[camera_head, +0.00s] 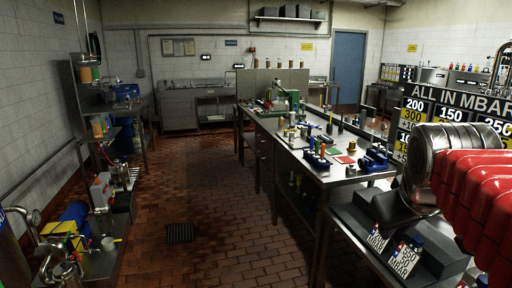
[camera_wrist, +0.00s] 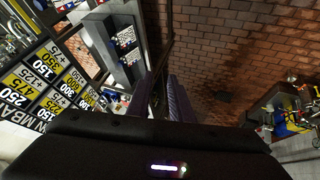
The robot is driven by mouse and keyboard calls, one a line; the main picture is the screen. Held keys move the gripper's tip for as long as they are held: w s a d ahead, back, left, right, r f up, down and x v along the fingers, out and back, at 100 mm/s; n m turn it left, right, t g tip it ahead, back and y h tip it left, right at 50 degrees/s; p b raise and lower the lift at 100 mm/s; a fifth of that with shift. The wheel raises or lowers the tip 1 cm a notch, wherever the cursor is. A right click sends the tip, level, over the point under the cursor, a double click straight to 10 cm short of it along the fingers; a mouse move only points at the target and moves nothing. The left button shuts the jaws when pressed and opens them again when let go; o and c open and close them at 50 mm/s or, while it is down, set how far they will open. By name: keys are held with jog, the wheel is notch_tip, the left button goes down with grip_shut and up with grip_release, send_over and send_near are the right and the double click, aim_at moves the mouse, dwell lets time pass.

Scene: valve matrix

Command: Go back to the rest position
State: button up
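My gripper (camera_wrist: 161,98) shows in the wrist view as two dark purple fingers beyond a black housing. The fingers stand apart with a narrow gap, and I see nothing held between them. The wrist view is rolled well over, with brick floor ahead of the fingers. In the head view my red and silver arm fills the right edge; the gripper's fingers do not show there. A black board headed "ALL IN MBAR" (camera_head: 453,100), with white and yellow numbers, stands behind my arm and is partly hidden by it. The board also shows tilted in the wrist view (camera_wrist: 38,84).
A long steel workbench (camera_head: 345,176) with vises and small parts runs along the right of the aisle. Shelving (camera_head: 97,125) and a blue motor (camera_head: 76,217) line the left.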

jog(key=s+a+f+y, duration=0.1)
jog(key=s+a+f, duration=0.4)
jog(key=a+f, duration=0.1)
jog(key=s+a+f+m+y, duration=0.1)
jog(key=s+a+f, duration=0.4)
jog(key=f, duration=0.4)
jog(key=shift+s+a+f+g+y, duration=0.3)
jog(key=shift+a+g, duration=0.1)
jog(key=shift+a, duration=0.25)
jog(key=shift+d, duration=0.1)
